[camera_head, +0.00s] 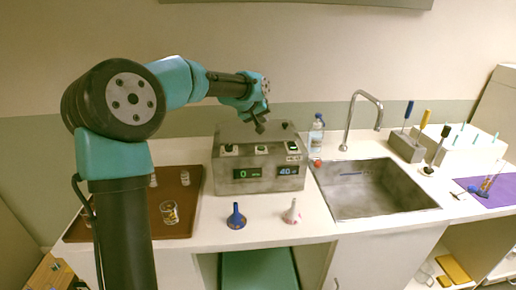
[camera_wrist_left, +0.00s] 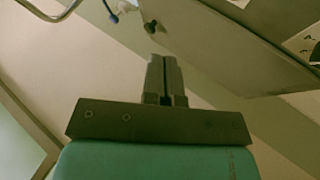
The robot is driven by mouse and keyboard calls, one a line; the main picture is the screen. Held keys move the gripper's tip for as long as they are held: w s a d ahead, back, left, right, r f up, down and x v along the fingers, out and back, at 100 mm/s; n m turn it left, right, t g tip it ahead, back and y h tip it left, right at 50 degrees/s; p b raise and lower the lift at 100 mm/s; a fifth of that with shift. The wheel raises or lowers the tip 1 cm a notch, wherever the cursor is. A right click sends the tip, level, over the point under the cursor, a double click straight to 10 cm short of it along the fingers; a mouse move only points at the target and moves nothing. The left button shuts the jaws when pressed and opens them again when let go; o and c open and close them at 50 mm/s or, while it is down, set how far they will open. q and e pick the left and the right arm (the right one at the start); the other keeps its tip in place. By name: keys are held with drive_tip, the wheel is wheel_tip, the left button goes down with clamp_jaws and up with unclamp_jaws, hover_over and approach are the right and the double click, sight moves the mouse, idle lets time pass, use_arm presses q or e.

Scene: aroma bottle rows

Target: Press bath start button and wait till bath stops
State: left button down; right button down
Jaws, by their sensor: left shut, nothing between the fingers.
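The bath (camera_head: 258,179) is a grey metal box on the counter, with knobs, a green-lit switch (camera_head: 292,147) at the right and two displays on its front. The left display (camera_head: 247,173) shows a green 0, and the right display (camera_head: 288,170) seems to read 40. My left gripper (camera_head: 260,127) is above the top of the bath, pointing down; whether it touches cannot be told. In the left wrist view its fingers (camera_wrist_left: 164,78) are together with nothing between them. My right gripper is not in view.
A brown tray (camera_head: 185,228) with small glasses is at the left. A sink (camera_head: 375,190) with a tall faucet (camera_head: 364,100) and a bottle (camera_head: 317,133) are to the right.

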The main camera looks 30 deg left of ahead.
sight(260, 147)
use_arm(q)
drive_tip(key=shift+a+r, duration=0.3)
drive_tip(key=shift+a, duration=0.25)
drive_tip(key=shift+f, duration=4.45)
drive_tip(key=shift+f, duration=0.4)
drive_tip(key=shift+f, duration=0.4)
drive_tip(key=shift+r, duration=0.85)
